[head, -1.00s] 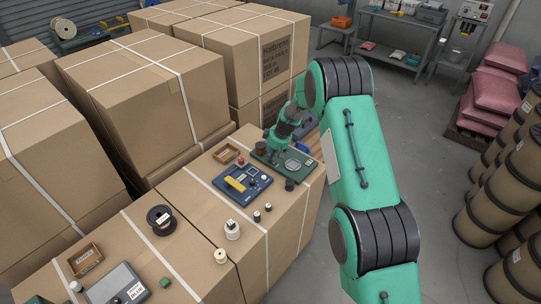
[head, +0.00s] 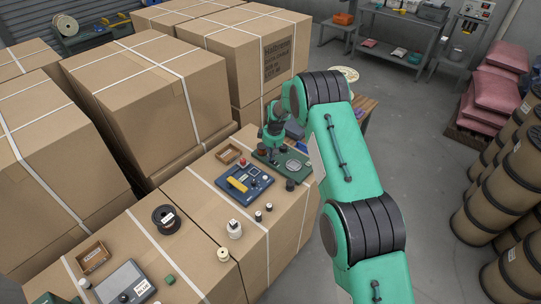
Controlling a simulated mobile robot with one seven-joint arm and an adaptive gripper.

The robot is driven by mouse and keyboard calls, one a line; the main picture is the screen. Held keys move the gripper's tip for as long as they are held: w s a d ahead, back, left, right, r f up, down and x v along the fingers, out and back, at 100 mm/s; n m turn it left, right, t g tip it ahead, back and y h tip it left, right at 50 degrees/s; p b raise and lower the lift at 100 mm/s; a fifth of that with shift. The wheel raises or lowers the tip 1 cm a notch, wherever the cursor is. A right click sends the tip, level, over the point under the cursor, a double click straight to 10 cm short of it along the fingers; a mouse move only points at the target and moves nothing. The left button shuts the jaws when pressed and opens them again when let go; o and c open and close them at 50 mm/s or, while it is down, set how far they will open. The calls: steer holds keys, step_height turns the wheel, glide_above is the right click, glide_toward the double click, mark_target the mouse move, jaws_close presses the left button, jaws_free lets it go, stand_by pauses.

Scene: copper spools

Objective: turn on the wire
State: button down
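My arm reaches over the front boxes from the right in the head view. My gripper (head: 274,148) is small and far off, pointing down over the left part of a green board (head: 268,159). I cannot tell whether its fingers are open or whether it touches anything. The board has a grey plate (head: 293,165) at its right. A blue device (head: 258,190) with a yellow part (head: 237,185) lies to the left of the board, with a red knob (head: 242,161) behind it. I cannot make out a wire or tell which part is its switch.
A black spool (head: 166,219), a white spool (head: 234,229), a cream spool (head: 223,255) and several small dark ones stand on the cartons. An open brown box (head: 228,154) sits behind the blue device. Tall strapped cartons (head: 150,85) rise behind at left.

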mark_target(274, 162)
steer(key=shift+s+f, duration=0.3)
steer(key=shift+f, duration=0.15)
steer(key=shift+s+d+r, duration=0.1)
steer(key=shift+s+d, duration=0.45)
steer(key=shift+w+r, duration=0.1)
steer(key=shift+r, duration=0.1)
stand_by(0.4)
steer(key=shift+r, duration=0.2)
step_height(274, 162, up, 13)
steer(key=s+d+p, duration=0.1)
steer(key=s+d, duration=0.1)
steer(key=shift+s+d, duration=0.25)
steer(key=shift+d, duration=0.05)
steer(key=shift+r, duration=0.15)
stand_by(0.3)
steer(key=w+n+p, duration=0.1)
steer(key=n, duration=0.5)
steer(key=a+n+p, duration=0.1)
steer(key=n, duration=0.5)
steer(key=w+a+r+n+p, duration=0.1)
steer(key=n, duration=0.5)
steer(key=shift+w, duration=0.3)
